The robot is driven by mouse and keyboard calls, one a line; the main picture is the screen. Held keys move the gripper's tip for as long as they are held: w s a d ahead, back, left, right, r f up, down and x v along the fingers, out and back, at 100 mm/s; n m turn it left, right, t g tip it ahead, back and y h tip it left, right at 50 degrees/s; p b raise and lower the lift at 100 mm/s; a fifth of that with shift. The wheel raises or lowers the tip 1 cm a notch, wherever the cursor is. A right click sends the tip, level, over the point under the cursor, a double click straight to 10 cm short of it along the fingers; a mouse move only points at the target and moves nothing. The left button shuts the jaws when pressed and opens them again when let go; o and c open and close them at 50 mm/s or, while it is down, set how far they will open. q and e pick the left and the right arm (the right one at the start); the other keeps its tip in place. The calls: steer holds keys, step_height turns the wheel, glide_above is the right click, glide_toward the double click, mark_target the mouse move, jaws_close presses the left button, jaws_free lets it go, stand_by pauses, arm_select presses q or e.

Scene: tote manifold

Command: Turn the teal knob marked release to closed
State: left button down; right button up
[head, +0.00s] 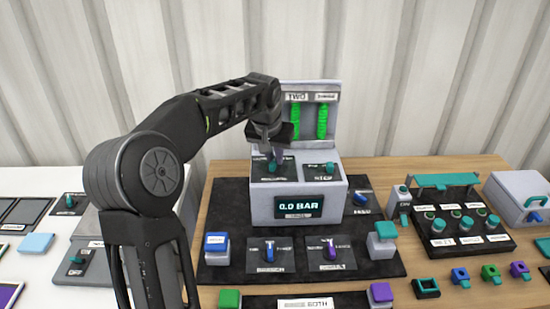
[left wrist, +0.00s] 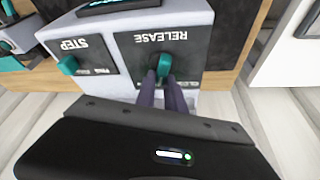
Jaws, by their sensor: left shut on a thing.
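The teal knob marked release (left wrist: 164,64) sits on a dark plate labelled RELEASE (left wrist: 197,42) on the top of the light grey box. My left gripper (left wrist: 166,77) comes in from above, and its two purple-grey fingers are shut on the knob. In the head view the knob (head: 272,168) shows just under my left gripper (head: 272,157). The words at the knob's end positions are too small or covered, so its setting cannot be told. My right gripper is not in view.
A second teal knob marked STEP (left wrist: 68,65) sits beside it on the same box. The box front has a display (head: 299,206) reading 0.0 BAR. An upright panel with green columns (head: 322,120) stands behind. A rack of several teal-topped knobs (head: 455,222) is at right.

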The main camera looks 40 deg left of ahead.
arm_select(q)
steer(key=n+y, duration=0.1)
steer(key=n, duration=0.1)
steer(key=shift+n+b, duration=0.35)
steer(key=shift+n, duration=0.05)
steer(key=n+g+y, duration=0.1)
steer(key=n, duration=0.1)
steer(key=shift+n, duration=0.4)
steer(key=n, duration=0.2)
steer(key=shift+s+a+n+g+y, duration=0.1)
steer(key=shift+a+n+g+y, duration=0.05)
steer(key=shift+n+g+y, duration=0.2)
steer(key=shift+s+n+g, duration=0.1)
steer(key=shift+n+g, duration=0.45)
steer(key=shift+n, duration=0.7)
steer(key=shift+a, duration=0.1)
steer(key=c, duration=1.4)
jaws_free()
steer(key=shift+c, duration=0.2)
steer(key=shift+r, duration=0.1)
